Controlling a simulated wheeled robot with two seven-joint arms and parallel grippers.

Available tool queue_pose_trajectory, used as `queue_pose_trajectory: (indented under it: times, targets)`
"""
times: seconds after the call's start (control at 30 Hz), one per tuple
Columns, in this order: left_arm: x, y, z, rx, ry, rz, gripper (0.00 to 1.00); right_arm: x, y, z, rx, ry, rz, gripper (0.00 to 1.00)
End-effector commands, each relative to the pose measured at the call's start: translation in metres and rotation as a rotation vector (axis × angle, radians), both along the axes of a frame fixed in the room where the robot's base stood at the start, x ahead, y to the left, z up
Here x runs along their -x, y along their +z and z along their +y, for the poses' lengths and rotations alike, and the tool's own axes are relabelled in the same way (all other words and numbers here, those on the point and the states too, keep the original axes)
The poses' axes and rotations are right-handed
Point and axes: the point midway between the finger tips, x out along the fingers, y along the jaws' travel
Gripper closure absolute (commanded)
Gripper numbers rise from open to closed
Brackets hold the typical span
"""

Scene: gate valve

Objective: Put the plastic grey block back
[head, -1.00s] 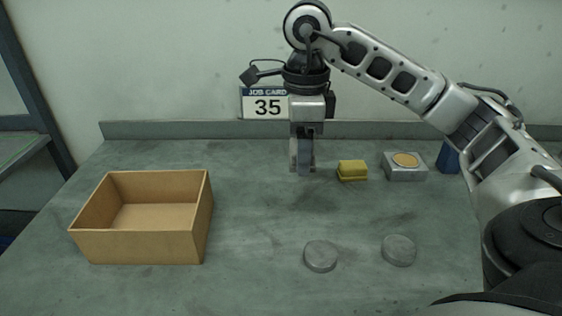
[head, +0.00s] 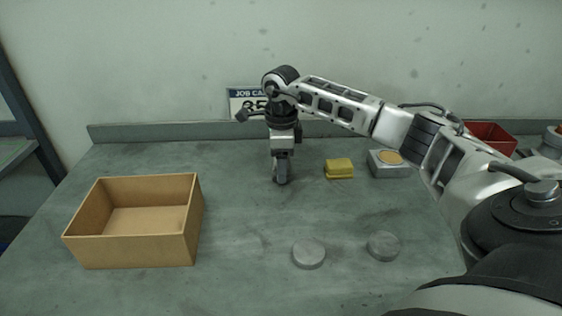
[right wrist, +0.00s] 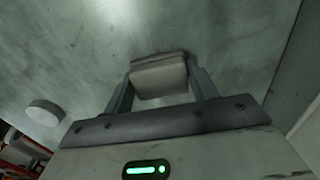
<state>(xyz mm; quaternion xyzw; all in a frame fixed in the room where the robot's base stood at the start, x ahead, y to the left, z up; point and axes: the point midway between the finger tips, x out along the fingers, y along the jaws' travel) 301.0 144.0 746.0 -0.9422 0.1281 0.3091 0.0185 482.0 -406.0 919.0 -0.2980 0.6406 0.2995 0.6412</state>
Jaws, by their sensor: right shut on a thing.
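My right gripper (head: 281,178) is above the bench, left of the yellow sponge-like block. In the right wrist view its two fingers are shut on a plain grey block (right wrist: 160,78), held between the fingertips. In the head view the block is hard to tell apart from the grey fingers. I cannot tell whether it touches the bench. My left gripper is not in view.
An open cardboard box (head: 188,222) stands at the left. The yellow block (head: 340,169) and a grey box with a tan disc (head: 388,166) are right of the gripper. Two grey discs (head: 309,254) (head: 383,246) lie in front. A red bin (head: 490,136) is behind my arm.

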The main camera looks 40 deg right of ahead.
Motion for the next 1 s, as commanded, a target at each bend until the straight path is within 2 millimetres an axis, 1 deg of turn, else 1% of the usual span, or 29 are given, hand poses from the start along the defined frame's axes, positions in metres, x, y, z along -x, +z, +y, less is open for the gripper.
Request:
queue_pose_trajectory:
  times: [0.07,0.27,0.4,0.43,0.47,0.5,0.77,0.83,0.87,0.93,1.0]
  targets:
    - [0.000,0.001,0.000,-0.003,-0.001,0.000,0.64,0.000,-0.004,0.000,0.000,0.000,-0.001,0.67]
    - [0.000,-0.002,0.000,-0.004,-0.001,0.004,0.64,0.000,-0.005,0.000,0.000,-0.001,-0.003,0.67]
    - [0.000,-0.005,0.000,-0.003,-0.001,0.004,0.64,0.000,-0.009,0.000,0.000,-0.001,-0.003,0.67]
    - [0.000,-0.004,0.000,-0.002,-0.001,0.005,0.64,0.000,-0.008,0.000,-0.001,-0.001,-0.002,0.34]
    - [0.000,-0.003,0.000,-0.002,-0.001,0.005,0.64,0.000,-0.008,0.000,-0.001,-0.001,-0.002,0.26]
    - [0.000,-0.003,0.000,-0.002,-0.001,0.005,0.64,0.000,-0.008,0.000,0.000,-0.001,-0.001,0.20]
    - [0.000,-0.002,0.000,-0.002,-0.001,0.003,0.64,0.000,-0.007,0.000,0.000,-0.001,-0.001,0.20]
    - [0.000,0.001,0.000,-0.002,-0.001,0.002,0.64,0.000,-0.003,0.000,-0.001,-0.001,-0.002,0.20]
    - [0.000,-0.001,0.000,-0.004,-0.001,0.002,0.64,0.000,-0.001,0.000,0.000,-0.001,-0.003,0.20]
    - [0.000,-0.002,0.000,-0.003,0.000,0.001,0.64,-0.001,0.007,0.000,-0.001,-0.002,-0.005,0.20]
    - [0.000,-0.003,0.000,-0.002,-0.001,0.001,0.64,-0.001,0.020,0.000,-0.001,-0.002,-0.006,0.20]
